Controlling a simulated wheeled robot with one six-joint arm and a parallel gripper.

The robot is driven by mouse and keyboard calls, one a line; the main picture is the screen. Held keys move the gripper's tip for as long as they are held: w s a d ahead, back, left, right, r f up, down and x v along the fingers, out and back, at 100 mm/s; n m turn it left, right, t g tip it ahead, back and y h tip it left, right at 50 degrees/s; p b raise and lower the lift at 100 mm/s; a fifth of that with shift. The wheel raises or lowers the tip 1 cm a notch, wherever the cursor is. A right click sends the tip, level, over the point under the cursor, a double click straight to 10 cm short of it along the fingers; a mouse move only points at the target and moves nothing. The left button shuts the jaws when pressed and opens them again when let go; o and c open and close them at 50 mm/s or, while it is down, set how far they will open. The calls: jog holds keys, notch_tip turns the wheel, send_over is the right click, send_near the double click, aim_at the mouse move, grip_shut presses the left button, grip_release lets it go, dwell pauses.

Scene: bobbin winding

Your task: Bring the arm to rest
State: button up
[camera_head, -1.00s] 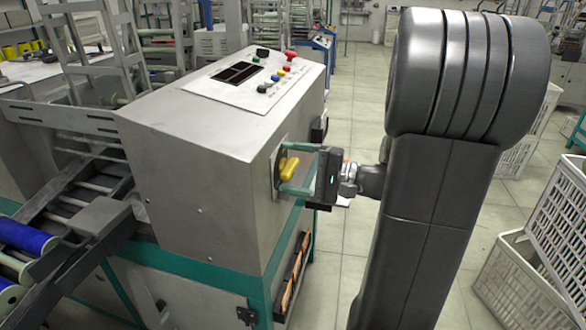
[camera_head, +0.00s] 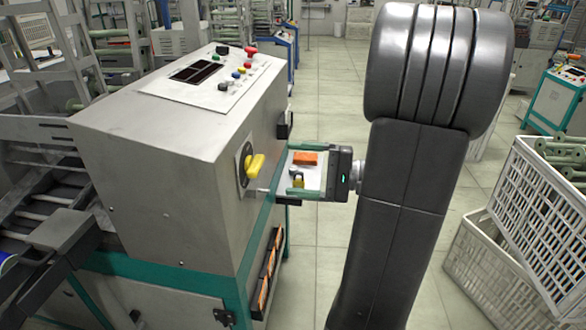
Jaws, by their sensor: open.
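My gripper (camera_head: 290,169) is open, with its two green fingers apart and pointing left at the side of the grey machine cabinet (camera_head: 150,160). A yellow rotary knob (camera_head: 256,167) sits on a dark round mount on that side. The fingertips are to the right of the knob, with nothing held between them. Beyond the gap between the fingers, a small shelf shows an orange block (camera_head: 305,158) and a padlock-like item (camera_head: 298,181). My arm's large grey links fill the right centre and hide part of the floor.
The cabinet's sloped top carries a control panel (camera_head: 215,78) with a red button (camera_head: 251,54) and several others. White plastic crates (camera_head: 530,210) stand at the right. Tiled floor (camera_head: 330,110) is open behind my arm.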

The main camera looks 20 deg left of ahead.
aim_at(261, 164)
jog(key=a, duration=0.4)
jog(key=s+a, duration=0.1)
jog(key=a, duration=0.2)
jog(key=shift+s+a+r, duration=0.1)
jog(key=shift+a+r, duration=0.1)
jog(key=shift+r, duration=0.05)
jog(key=shift+w+d+r+m+p, duration=0.1)
jog(key=shift+w+d+m+p, duration=0.1)
jog(key=shift+m+p, duration=0.15)
jog(key=shift+a, duration=0.15)
jog(key=shift+w, duration=0.1)
jog(key=shift+f, duration=0.25)
